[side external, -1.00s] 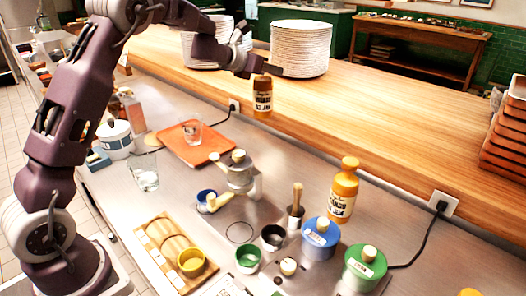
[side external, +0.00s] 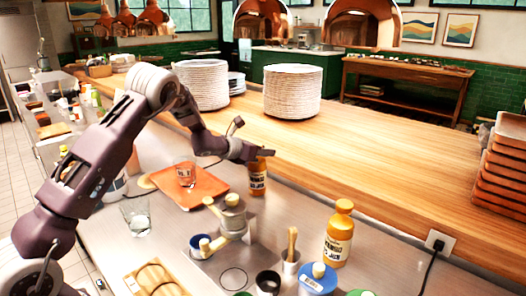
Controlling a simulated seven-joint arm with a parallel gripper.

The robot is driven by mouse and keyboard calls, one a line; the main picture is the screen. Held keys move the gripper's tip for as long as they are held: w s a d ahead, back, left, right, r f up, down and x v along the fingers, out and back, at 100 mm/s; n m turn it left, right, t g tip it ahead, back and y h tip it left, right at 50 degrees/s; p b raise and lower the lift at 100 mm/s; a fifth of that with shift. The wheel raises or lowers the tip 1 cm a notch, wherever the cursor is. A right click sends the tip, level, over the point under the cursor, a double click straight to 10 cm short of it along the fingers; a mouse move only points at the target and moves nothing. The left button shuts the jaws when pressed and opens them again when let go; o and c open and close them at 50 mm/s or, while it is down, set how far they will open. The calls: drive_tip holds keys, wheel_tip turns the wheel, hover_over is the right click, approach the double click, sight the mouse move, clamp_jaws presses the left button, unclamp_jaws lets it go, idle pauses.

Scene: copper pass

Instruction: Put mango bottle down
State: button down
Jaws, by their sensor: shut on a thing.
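The mango bottle (side external: 258,181), small and amber with a dark label, is upright in my gripper (side external: 257,157). My gripper is shut around its upper part, and the fingertips are partly hidden behind the bottle and arm. The bottle's base is at or just above the steel counter (side external: 285,212), right of the orange tray; I cannot tell whether it touches. A larger yellow-orange bottle (side external: 339,236) with a pale label stands on the counter to the right, apart from my gripper.
The orange tray (side external: 208,193) holds a glass (side external: 185,173). A metal grinder-like device (side external: 232,215) stands in front of the held bottle. A wooden ledge (side external: 340,160) runs behind, with plate stacks (side external: 292,92). A blue-lidded tub (side external: 318,280) is at front right.

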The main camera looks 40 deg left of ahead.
drive_tip(key=c, duration=1)
unclamp_jaws()
drive_tip(key=shift+f, duration=0.1)
drive_tip(key=shift+r, duration=0.2)
drive_tip(key=s+d+r+n+g+y, duration=0.1)
drive_tip(key=s+d+r+n+y, duration=0.1)
drive_tip(key=s+r+n, duration=0.65)
drive_tip(key=s+d+r+n+g+y, duration=0.1)
drive_tip(key=s+r+n, duration=0.5)
drive_tip(key=s+n, duration=0.45)
drive_tip(key=s+d+f+n+g+h, duration=0.1)
drive_tip(key=s+d+n+g, duration=0.1)
drive_tip(key=s+d+n, duration=0.3)
drive_tip(key=s+d+f+n+g+h, duration=0.1)
drive_tip(key=s+d+n, duration=0.4)
drive_tip(key=s, duration=0.9)
drive_tip(key=s+d+f+n+g+h, duration=0.1)
drive_tip(key=s+d+n+g, duration=0.1)
drive_tip(key=s+d+n, duration=0.2)
drive_tip(key=shift+s+d+f+n+g, duration=0.15)
drive_tip(key=shift+s+n, duration=0.35)
drive_tip(key=shift+s, duration=0.55)
drive_tip(key=shift+s+d+f+n+g, duration=0.1)
drive_tip(key=shift+s+n, duration=0.4)
drive_tip(key=shift+s, duration=0.55)
drive_tip(key=shift+s+d+f+n+g, duration=0.15)
drive_tip(key=shift+s+n, duration=0.35)
drive_tip(key=shift+s, duration=0.55)
